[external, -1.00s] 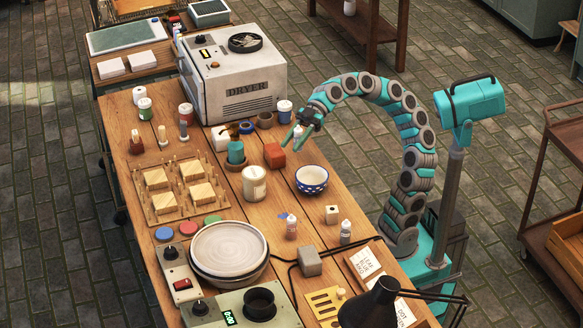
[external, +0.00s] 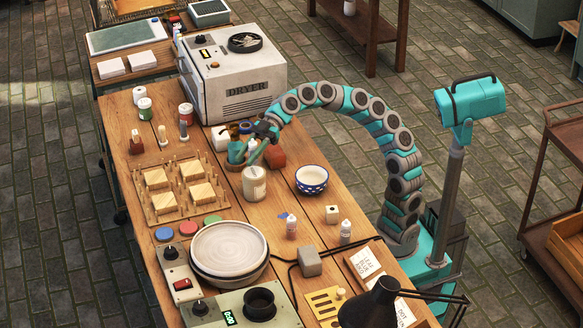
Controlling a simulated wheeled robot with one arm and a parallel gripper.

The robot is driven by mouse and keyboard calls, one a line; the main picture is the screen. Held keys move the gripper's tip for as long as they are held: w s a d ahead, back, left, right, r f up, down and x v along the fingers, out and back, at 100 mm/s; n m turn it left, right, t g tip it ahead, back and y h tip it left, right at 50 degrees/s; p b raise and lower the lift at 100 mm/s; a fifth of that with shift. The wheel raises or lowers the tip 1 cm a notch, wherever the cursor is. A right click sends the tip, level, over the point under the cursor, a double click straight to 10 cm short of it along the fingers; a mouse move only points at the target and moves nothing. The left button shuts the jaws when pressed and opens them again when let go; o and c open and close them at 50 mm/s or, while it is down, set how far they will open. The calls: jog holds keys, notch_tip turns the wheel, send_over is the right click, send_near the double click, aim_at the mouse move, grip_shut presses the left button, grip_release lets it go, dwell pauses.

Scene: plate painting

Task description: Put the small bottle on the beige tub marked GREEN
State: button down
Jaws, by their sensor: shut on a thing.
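The beige tub marked GREEN (external: 254,186) stands upright near the middle of the table, its top facing up and clear; its lettering is too small to read. My gripper (external: 254,152) is just behind the tub in the picture, above the table, with its teal fingers pointing down and left. It is shut on a small whitish bottle (external: 252,145), mostly hidden by the fingers. I cannot tell how far the bottle is from the tub's lid.
A teal cup (external: 236,152) stands just left of my gripper and a terracotta block (external: 276,158) just right. The grey dryer (external: 235,85) is behind. A blue patterned bowl (external: 312,180) is right of the tub. Two other small bottles (external: 291,228) (external: 345,232) stand nearer the front.

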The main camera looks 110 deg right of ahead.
jog(key=shift+f, duration=1.8)
jog(key=shift+f, duration=0.1)
jog(key=c, duration=0.5)
grip_release()
jog(key=shift+b, duration=0.3)
jog(key=shift+r, duration=0.25)
jog(key=v, duration=1.2)
jog(key=shift+f, duration=0.1)
